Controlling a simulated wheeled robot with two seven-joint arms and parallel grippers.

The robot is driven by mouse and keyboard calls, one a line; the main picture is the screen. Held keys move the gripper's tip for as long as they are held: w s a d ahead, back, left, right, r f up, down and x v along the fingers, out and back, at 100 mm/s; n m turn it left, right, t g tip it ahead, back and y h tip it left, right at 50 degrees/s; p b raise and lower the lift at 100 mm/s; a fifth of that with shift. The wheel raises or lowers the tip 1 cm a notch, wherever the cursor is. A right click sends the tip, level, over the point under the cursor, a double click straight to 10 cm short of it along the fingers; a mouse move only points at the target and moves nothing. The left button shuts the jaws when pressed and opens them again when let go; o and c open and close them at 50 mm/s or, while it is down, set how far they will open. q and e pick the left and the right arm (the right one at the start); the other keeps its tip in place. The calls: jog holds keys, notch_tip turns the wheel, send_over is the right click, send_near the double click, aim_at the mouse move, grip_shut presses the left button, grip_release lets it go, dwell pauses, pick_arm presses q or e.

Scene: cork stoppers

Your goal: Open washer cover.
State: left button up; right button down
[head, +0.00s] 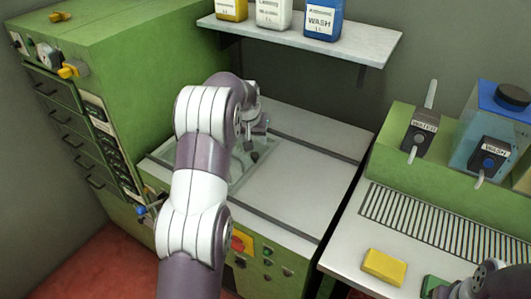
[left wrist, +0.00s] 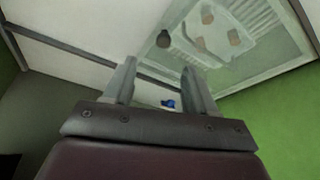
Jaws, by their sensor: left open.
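The washer cover (head: 240,181) is a clear pane with a pale frame, lying flat over the left part of the washer's grey top. It also shows in the left wrist view (left wrist: 262,73), with a pale rack and several brown corks seen through it. A small dark round knob (left wrist: 163,39) shows near one edge, and it also shows in the head view (head: 254,156). My left gripper (head: 258,132) is above the cover near the knob, its fingers (left wrist: 160,72) apart and empty. My left arm hides part of the cover. My right arm's end is at the bottom right corner, its jaws unclear.
A green cabinet (head: 130,50) stands left of the washer. A shelf (head: 300,38) with several bottles hangs behind it. To the right, a counter has a drain grille (head: 430,225), two taps and a yellow block (head: 384,267). The washer top's right part (head: 310,175) is clear.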

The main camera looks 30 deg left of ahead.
aim_at(255, 155)
pick_arm(q)
jog(key=x, duration=0.4)
jog(key=p+x, duration=0.1)
jog(key=x, duration=0.2)
jog(key=a+p+x, duration=0.1)
jog(key=x, duration=0.3)
jog(key=shift+w+a+f, duration=0.15)
jog(key=shift+w+f, duration=0.05)
jog(key=shift+w, duration=0.15)
jog(key=shift+w+f, duration=0.1)
jog(key=shift+f, duration=0.3)
grip_shut()
